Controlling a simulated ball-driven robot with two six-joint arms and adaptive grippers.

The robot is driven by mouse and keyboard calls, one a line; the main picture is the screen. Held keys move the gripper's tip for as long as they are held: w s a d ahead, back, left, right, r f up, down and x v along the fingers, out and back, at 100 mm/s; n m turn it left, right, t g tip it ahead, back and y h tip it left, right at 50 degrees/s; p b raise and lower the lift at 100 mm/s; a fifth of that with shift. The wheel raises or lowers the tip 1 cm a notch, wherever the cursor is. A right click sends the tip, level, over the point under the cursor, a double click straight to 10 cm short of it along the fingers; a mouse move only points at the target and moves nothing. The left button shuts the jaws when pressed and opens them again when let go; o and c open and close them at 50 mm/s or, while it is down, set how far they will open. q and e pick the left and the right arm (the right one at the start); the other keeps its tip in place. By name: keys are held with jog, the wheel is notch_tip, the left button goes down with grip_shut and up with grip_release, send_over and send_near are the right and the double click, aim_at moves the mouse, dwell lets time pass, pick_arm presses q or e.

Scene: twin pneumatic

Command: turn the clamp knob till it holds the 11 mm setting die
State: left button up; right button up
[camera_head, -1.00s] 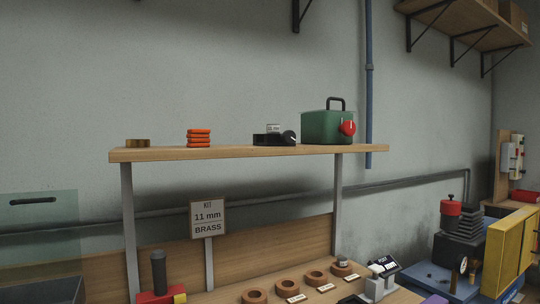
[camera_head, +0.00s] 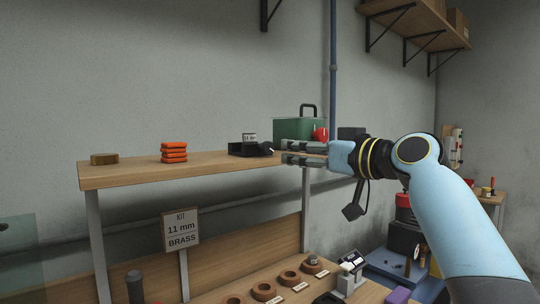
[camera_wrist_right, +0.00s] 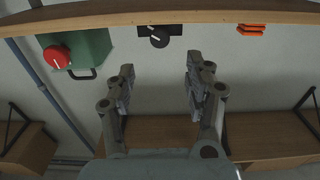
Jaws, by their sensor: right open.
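The black clamp (camera_head: 240,150) stands on the wooden shelf, with a small block labelled 11 mm (camera_head: 249,137), likely the setting die, at its top. Its black knob (camera_head: 268,147) is on the clamp's right side; in the right wrist view the knob (camera_wrist_right: 159,40) shows a white pointer line. I cannot tell whether the clamp grips the die. My right gripper (camera_head: 286,152) reaches in from the right, just right of the knob at shelf height. In the right wrist view the gripper (camera_wrist_right: 160,78) is open and empty, its fingers apart below the knob. My left gripper is out of view.
A green box (camera_head: 292,129) with a red knob (camera_head: 320,135) stands behind my right gripper. Below are brown rings (camera_head: 263,291) and a sign (camera_head: 181,230) reading KIT 11 mm BRASS.

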aim_at(270, 147)
jog(key=p+x, duration=0.1)
jog(key=x, duration=0.8)
jog(key=shift+r+p, duration=0.1)
jog(key=shift+p, duration=0.3)
jog(key=shift+x, duration=0.75)
jog(key=shift+c, duration=0.3)
